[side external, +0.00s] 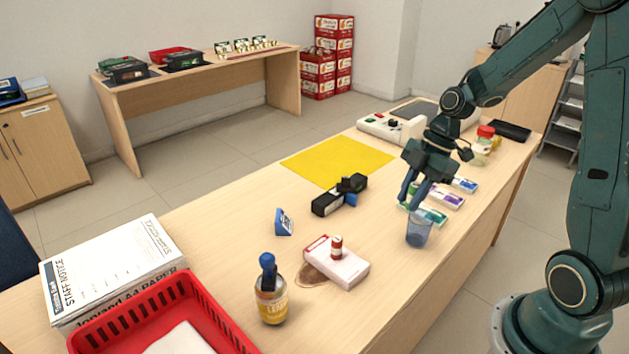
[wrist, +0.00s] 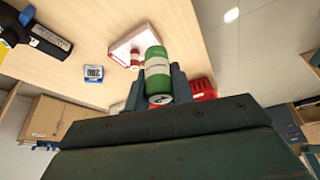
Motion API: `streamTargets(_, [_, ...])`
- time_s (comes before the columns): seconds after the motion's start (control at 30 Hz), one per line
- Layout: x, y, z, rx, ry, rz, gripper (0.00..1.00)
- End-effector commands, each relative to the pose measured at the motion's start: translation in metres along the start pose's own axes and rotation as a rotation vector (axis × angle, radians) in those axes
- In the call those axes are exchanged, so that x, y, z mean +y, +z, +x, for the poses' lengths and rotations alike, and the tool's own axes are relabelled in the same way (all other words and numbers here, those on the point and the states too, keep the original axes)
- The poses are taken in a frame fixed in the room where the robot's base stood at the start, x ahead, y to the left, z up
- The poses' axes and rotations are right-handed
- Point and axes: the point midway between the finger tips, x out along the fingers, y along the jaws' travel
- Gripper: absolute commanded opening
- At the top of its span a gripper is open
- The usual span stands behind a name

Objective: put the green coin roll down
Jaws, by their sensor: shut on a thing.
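The green coin roll (wrist: 157,70), a green cylinder with a pale label band, is held between the two fingers of my gripper (wrist: 156,88) in the wrist view. In the side view my gripper (side external: 416,194) points down over the right part of the counter, behind the translucent blue cup (side external: 418,235). A bit of green shows between its fingers there, and the roll is mostly hidden. The wrist view does not show how high the roll is above the counter.
A white box (side external: 350,268) with a small red roll (side external: 337,247) on it stands front centre. Banknote bundles (side external: 450,200) lie beside my gripper. A yellow mat (side external: 335,160) lies bare at the back. A black device (side external: 338,196), bottle (side external: 271,295) and red basket (side external: 205,300) stand leftward.

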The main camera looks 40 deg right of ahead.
Motion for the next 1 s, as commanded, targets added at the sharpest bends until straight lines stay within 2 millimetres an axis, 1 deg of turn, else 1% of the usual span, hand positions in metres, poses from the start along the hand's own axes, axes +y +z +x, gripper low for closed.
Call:
streamTargets(0.17, [0.007,0.004,-0.001,0.000,0.012,0.026,0.00])
streamTargets(0.27, [0.017,0.010,-0.003,0.000,0.029,0.070,0.00])
streamTargets(0.37, [0.033,0.020,-0.006,0.000,0.060,0.140,0.00])
streamTargets(0.57, [0.076,0.046,-0.014,0.000,0.146,0.345,0.00])
streamTargets(0.8, [0.132,0.081,-0.028,0.000,0.267,0.636,0.00])
streamTargets(1.0, [0.173,0.108,-0.039,0.000,0.367,0.878,0.00])
